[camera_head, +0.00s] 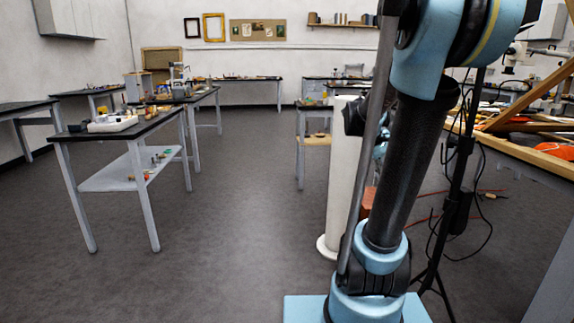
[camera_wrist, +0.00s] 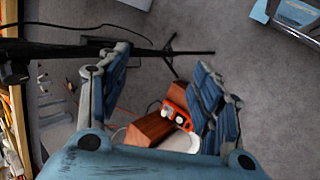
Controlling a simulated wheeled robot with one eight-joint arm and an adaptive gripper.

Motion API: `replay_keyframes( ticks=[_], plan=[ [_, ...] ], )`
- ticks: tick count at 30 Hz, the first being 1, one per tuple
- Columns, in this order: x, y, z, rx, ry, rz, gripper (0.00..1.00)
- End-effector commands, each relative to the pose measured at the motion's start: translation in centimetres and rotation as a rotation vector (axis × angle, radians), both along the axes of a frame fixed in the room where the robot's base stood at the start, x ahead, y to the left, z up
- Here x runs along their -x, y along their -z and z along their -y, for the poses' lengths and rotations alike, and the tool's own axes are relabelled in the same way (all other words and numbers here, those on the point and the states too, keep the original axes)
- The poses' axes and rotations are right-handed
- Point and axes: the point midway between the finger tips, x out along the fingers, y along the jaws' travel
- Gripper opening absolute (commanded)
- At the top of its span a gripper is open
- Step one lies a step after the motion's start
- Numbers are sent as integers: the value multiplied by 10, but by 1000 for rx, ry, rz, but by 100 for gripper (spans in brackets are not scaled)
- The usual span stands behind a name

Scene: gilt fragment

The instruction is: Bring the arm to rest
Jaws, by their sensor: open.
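My gripper (camera_wrist: 160,85) shows in the wrist view with its two blue-grey jointed fingers spread wide apart, one at left and one at right. It is open, and I see nothing held between the fingers. The floor and a few objects lie beyond it. In the head view my light-blue and black arm (camera_head: 408,160) stands upright at the right of centre. Whether my gripper shows behind it there, I cannot tell.
A white column (camera_head: 342,175) stands just behind my arm. A black stand (camera_head: 461,190) with cables is at right, beside a bench (camera_head: 525,165) bearing wooden frames. A two-level table (camera_head: 95,135) stands at left. Grey floor (camera_head: 235,215) between is clear. Brown boxes (camera_wrist: 150,130) lie below my gripper.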

Motion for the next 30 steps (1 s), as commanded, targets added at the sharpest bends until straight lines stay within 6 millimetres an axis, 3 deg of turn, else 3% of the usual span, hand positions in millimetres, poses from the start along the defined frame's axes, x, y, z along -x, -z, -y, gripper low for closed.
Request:
replay_keyframes(
  ticks=[3,18,24,30],
  plan=[
    [25,15,-22,-81,-1,43,59],
    [111,87,-116,-435,32,210,59],
    [139,116,-152,-573,61,261,59],
    [153,133,-172,-658,84,292,59]
  ],
)
